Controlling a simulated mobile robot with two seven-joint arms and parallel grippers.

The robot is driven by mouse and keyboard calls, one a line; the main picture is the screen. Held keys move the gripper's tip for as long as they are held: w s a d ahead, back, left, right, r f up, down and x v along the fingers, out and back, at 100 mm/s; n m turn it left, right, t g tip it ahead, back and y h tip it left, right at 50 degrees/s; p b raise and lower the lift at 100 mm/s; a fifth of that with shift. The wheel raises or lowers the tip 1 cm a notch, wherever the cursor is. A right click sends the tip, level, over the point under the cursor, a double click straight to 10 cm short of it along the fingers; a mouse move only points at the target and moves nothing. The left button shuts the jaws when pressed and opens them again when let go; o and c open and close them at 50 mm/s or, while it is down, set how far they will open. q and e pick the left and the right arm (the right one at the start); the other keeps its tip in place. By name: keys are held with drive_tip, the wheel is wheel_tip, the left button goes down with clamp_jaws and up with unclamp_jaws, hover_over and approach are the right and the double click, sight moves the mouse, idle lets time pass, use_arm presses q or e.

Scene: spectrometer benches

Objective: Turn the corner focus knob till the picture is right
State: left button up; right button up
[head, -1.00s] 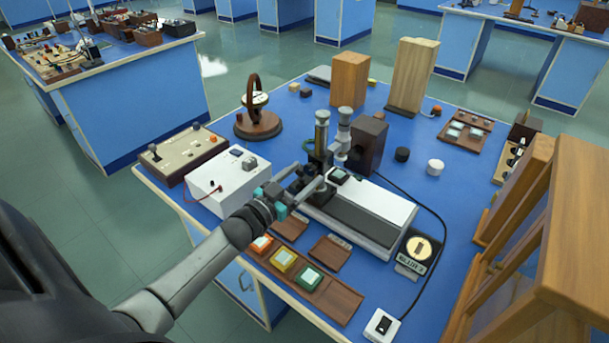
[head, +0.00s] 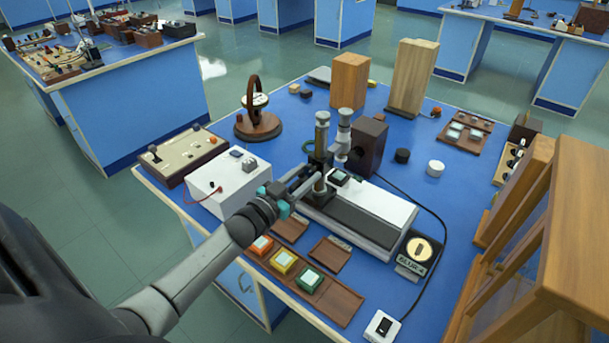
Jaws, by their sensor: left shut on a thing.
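The optical instrument (head: 321,150) stands near the middle of the blue bench, with two upright tubes over a long white and dark base (head: 370,212). My left gripper (head: 308,184) reaches in from the left and is shut at the lower front of the instrument. The focus knob is hidden behind its fingers, so I cannot see the knob itself clearly. The small picture display (head: 420,249), a pale yellow disc with a dark mark, stands right of the base. Its label seems to read "BLUR" and a figure. My right gripper is not in view.
A white power box (head: 228,184) stands close left of my gripper. A wooden tray (head: 337,300) with orange, yellow and green framed pieces lies in front. A dark block (head: 369,146) stands behind. A wooden cabinet (head: 560,240) fills the right edge.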

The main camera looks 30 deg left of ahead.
use_arm(q)
clamp_jaws()
drive_tip(key=shift+m, duration=0.4)
drive_tip(key=m, duration=0.2)
drive_tip(key=shift+m, duration=1.9)
drive_tip(key=o, duration=1)
unclamp_jaws()
drive_tip(key=shift+s, duration=0.1)
drive_tip(key=s+a+p, duration=0.1)
drive_tip(key=s, duration=1.4)
